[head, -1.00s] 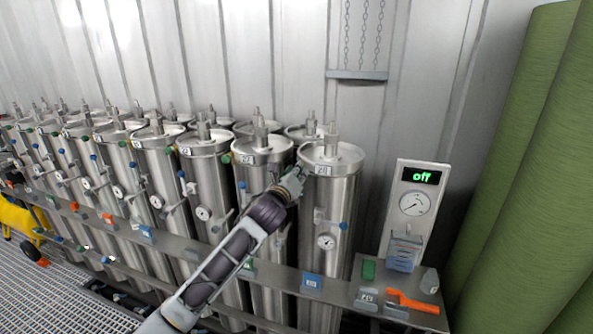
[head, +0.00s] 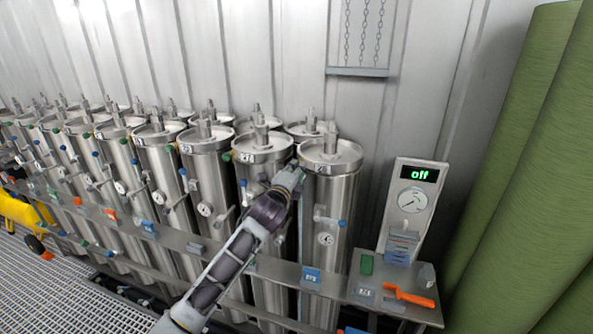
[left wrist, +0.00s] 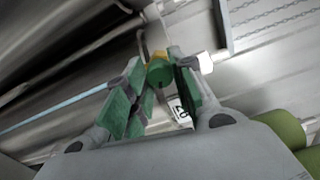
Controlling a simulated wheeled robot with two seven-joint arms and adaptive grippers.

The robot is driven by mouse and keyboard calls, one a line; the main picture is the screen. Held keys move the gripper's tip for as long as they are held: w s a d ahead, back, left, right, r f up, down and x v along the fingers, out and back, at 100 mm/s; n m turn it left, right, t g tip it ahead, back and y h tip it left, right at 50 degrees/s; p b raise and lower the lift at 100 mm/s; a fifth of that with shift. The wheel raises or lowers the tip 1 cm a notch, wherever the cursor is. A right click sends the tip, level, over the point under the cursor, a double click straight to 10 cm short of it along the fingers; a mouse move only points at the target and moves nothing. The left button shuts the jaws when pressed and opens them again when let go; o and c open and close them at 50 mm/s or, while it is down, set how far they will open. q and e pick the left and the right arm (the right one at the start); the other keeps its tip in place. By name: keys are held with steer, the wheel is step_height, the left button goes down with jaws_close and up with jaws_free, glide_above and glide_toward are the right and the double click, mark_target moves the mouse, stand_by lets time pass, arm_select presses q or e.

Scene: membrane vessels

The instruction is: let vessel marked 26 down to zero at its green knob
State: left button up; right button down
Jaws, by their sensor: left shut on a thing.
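The rightmost front vessel (head: 340,190) is a tall steel cylinder with a small label (head: 322,169) near its rim; the number is too small to read surely in the head view. My left gripper (head: 299,168) is at the upper left side of this vessel, just below the lid. In the left wrist view its green-padded fingers (left wrist: 160,82) are shut on a green knob (left wrist: 159,70), with a yellowish part behind it. A white label (left wrist: 180,111) shows beside the right finger, tilted and partly hidden. The vessel's gauge (head: 326,239) and blue knob (head: 342,223) are lower down. My right gripper is out of view.
More steel vessels (head: 205,180) stand close on the left. A shelf (head: 345,288) runs in front, with an orange-handled tool (head: 408,296) and a panel (head: 413,200) reading "off". Large green rolls (head: 525,170) stand at the right. A chain-hung bar (head: 357,72) is behind.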

arm_select(q)
steer(key=shift+f+n+p, duration=0.1)
steer(key=shift+n+p, duration=0.4)
steer(key=shift+n, duration=3.1)
steer(key=o, duration=1.1)
steer(key=shift+c, duration=0.2)
